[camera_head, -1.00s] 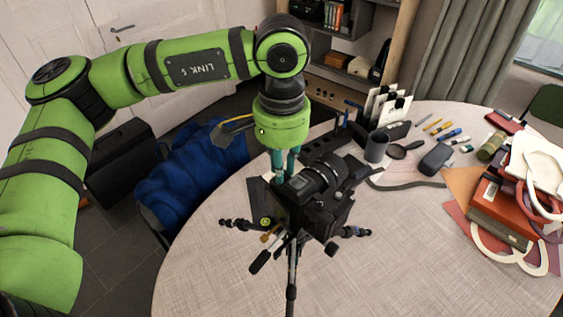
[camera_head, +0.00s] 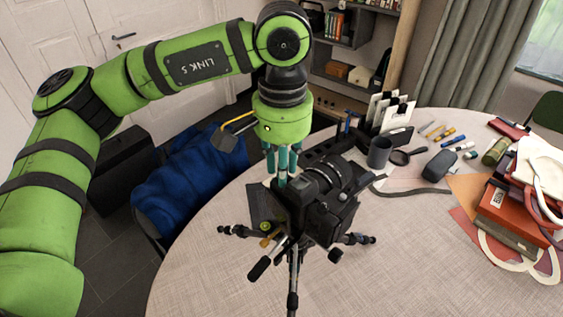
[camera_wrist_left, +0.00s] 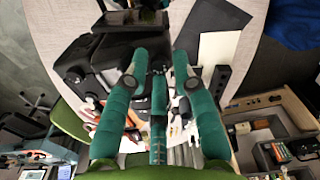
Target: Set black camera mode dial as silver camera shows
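The black camera (camera_head: 327,205) sits on a tripod (camera_head: 292,272) at the table's near side. It also shows at the left of the left wrist view (camera_wrist_left: 98,58), partly behind a finger. My left gripper (camera_head: 281,178) points down just behind and left of the camera's body in the head view. Its teal fingers are apart with nothing between them, as the left wrist view (camera_wrist_left: 160,62) shows. I cannot tell whether a finger touches the camera. The mode dial is not clearly discernible. I cannot make out a silver camera. My right gripper is not in view.
Behind the camera stand a dark cup (camera_head: 379,152), a magnifying glass (camera_head: 402,157) and a grey case (camera_head: 439,166). Books and papers (camera_head: 512,205) are piled at the right. A blue cloth-like item (camera_head: 185,185) lies left of the table. The table's front right is clear.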

